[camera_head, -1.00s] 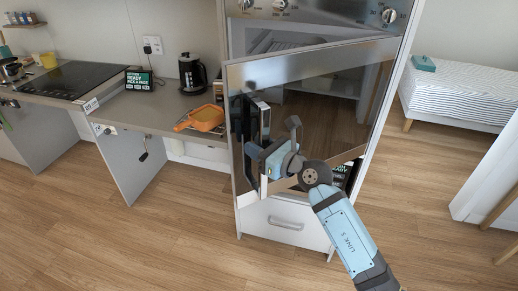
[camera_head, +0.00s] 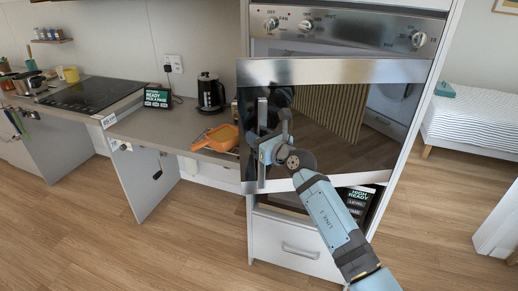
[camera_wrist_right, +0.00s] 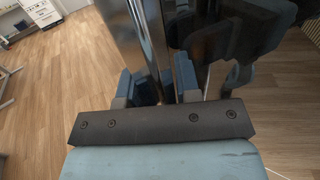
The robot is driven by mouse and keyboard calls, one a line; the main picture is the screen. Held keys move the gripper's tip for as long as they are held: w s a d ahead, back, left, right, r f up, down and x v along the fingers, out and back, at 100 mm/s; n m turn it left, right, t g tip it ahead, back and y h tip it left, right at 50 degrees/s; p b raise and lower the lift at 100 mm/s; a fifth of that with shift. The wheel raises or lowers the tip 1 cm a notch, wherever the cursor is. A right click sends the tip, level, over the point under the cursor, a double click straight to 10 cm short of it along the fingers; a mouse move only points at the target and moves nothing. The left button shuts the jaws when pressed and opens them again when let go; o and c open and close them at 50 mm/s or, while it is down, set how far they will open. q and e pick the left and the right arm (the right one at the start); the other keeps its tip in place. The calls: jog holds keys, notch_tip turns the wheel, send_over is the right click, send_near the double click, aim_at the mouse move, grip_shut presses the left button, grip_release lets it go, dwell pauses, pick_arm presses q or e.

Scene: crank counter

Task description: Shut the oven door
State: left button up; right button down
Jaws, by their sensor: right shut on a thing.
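The oven door (camera_head: 345,128) is a dark reflective glass panel with a steel top band. In the head view it stands ajar, its left side out in front of the oven front (camera_head: 346,30). A vertical handle bar (camera_head: 262,112) runs along its left side. My right gripper (camera_head: 264,150) is shut on this handle, and its arm reaches up from the lower right. In the right wrist view the gripper (camera_wrist_right: 155,90) has its fingers on either side of the shiny upright bar (camera_wrist_right: 144,45). My left gripper is not in view.
A drawer (camera_head: 298,248) is below the oven. A bed (camera_head: 475,120) is at the right. The wood floor in front is clear.

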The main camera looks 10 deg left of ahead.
jog(key=shift+w+b, duration=0.55)
jog(key=shift+w, duration=1.75)
jog(key=c, duration=1.2)
grip_release()
jog(key=shift+o, duration=1.4)
jog(key=shift+d, duration=0.2)
jog(key=shift+s+f, duration=0.1)
jog(key=shift+s, duration=0.05)
jog(key=v, duration=1.3)
jog(key=shift+s+d, duration=0.2)
jog(key=shift+s, duration=0.15)
